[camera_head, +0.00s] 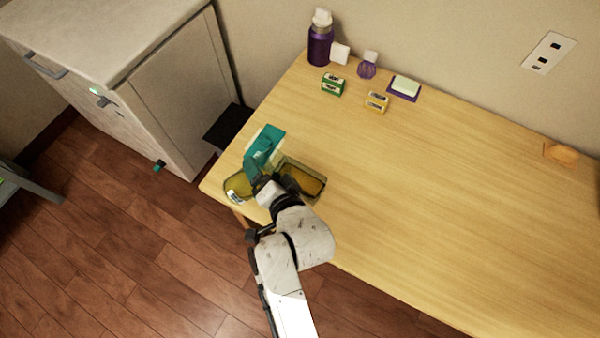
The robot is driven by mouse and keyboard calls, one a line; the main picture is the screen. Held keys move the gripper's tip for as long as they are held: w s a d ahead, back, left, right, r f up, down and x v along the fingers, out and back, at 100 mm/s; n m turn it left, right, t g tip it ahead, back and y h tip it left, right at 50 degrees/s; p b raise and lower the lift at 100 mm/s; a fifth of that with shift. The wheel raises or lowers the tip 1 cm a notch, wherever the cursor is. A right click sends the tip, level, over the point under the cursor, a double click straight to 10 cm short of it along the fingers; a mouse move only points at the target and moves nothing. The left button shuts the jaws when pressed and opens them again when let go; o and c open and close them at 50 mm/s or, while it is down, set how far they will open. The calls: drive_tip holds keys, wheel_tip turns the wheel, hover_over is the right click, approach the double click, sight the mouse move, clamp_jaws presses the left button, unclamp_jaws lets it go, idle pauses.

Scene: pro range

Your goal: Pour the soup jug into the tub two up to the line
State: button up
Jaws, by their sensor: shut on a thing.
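A teal jug (264,148) is at the left end of the wooden table, with my gripper (262,179) shut on it at its near side. The jug looks tilted; its mouth and any soup in it cannot be made out. Two yellowish see-through tubs stand close by: a left tub (237,188) with a pale label, and a right tub (312,188) with amber showing inside. My gripper and wrist hide the space between them. I cannot read which is tub two, and no fill line shows.
At the table's back stand a purple bottle (320,46), a white block (339,53), a purple round flask (367,68), a green box (332,85), a yellow sharpener-like block (377,102) and a sponge (405,86). An orange thing (561,153) lies far right. The table's middle is clear.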

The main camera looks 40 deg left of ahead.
drive_tip(key=shift+r+m+g+y+b, duration=0.3)
drive_tip(key=shift+r+m+b, duration=0.15)
drive_tip(key=shift+r+m, duration=0.05)
idle(1.9)
drive_tip(key=shift+w+d+f+m+g+y+b, duration=0.15)
drive_tip(key=shift+f+m+g+y+b, duration=0.35)
drive_tip(key=shift+b, duration=0.75)
idle(1.3)
drive_tip(key=shift+w+d+r+m, duration=0.1)
drive_tip(key=shift+w+r+m, duration=0.1)
drive_tip(key=shift+r, duration=0.2)
drive_tip(key=shift+w+d+r+m, duration=0.1)
drive_tip(key=shift+w+r+m, duration=0.1)
drive_tip(key=shift+r, duration=0.15)
idle(0.7)
drive_tip(key=shift+s, duration=0.1)
drive_tip(key=shift+s+a+f, duration=0.25)
drive_tip(key=shift+s+f, duration=0.05)
drive_tip(key=shift+f, duration=0.3)
drive_tip(key=shift+r+n+t+p, duration=0.3)
drive_tip(key=shift+r+n+p, duration=0.2)
drive_tip(key=shift+p, duration=0.3)
drive_tip(key=shift+s+r+h+p, duration=0.15)
drive_tip(key=shift+h+p, duration=0.25)
drive_tip(key=shift+p, duration=0.2)
drive_tip(key=shift+a+f+n+t, duration=0.1)
drive_tip(key=shift+f+n+t, duration=0.3)
drive_tip(key=shift+f+n, duration=0.25)
drive_tip(key=shift+h+p, duration=0.3)
drive_tip(key=shift+h, duration=0.1)
